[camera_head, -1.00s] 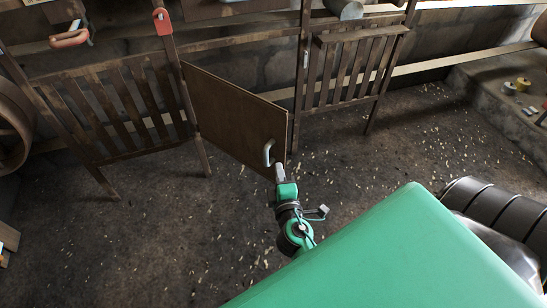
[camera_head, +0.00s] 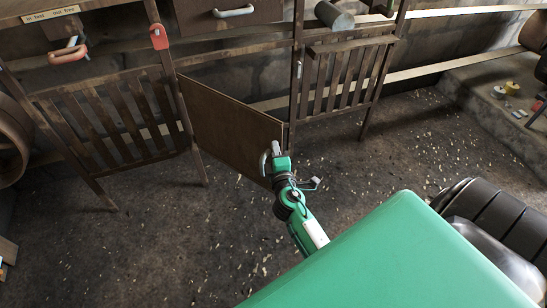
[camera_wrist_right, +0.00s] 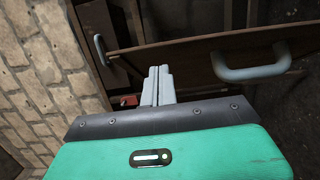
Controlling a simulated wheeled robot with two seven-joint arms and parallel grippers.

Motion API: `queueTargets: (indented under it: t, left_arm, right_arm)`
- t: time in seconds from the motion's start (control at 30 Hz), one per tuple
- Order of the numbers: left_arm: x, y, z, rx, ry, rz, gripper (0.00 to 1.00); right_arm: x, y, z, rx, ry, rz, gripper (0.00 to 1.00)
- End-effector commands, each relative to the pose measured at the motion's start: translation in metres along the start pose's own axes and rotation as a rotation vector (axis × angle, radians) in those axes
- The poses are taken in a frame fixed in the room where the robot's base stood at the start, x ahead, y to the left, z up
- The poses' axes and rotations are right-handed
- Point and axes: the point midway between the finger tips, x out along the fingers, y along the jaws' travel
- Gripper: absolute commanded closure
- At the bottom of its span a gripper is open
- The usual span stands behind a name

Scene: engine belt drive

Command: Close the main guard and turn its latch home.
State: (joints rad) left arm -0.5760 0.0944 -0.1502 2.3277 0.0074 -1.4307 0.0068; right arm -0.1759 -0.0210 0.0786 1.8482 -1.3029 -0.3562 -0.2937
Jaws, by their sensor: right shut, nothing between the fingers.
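The main guard, a brown panel (camera_head: 225,120), hangs from a post at its left edge and stands swung out at an angle. Its grey handle (camera_head: 264,163) is near the free right edge; it also shows in the wrist view (camera_wrist_right: 250,70). A red piece (camera_head: 159,37), perhaps the latch, sits high on the left post. My right gripper (camera_head: 276,148) is shut and empty, close beside the handle and the free edge. In the wrist view its fingers (camera_wrist_right: 158,85) are together near the panel's edge, left of the handle; contact cannot be told. My left gripper is not in view.
Slatted fences (camera_head: 115,120) and (camera_head: 347,75) stand either side of the opening. A drawer with a grey handle (camera_head: 233,12) and a grey cylinder (camera_head: 334,15) are above. The littered floor (camera_head: 150,240) in front is open.

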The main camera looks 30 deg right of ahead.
Motion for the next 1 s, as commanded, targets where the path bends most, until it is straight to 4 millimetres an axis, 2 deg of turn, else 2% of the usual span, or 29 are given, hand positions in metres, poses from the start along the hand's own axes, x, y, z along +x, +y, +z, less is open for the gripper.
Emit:
queueTargets:
  t: [0.2,0.73,1.0]
  left_arm:
    - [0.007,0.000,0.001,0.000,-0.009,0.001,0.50]
    - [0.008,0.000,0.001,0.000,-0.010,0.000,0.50]
    - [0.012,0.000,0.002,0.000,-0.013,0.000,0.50]
  right_arm:
    - [0.012,0.000,0.012,0.001,0.001,0.000,1.00]
    - [0.016,0.001,0.017,0.000,0.010,0.001,1.00]
    - [0.039,0.002,0.041,-0.004,0.071,0.002,1.00]
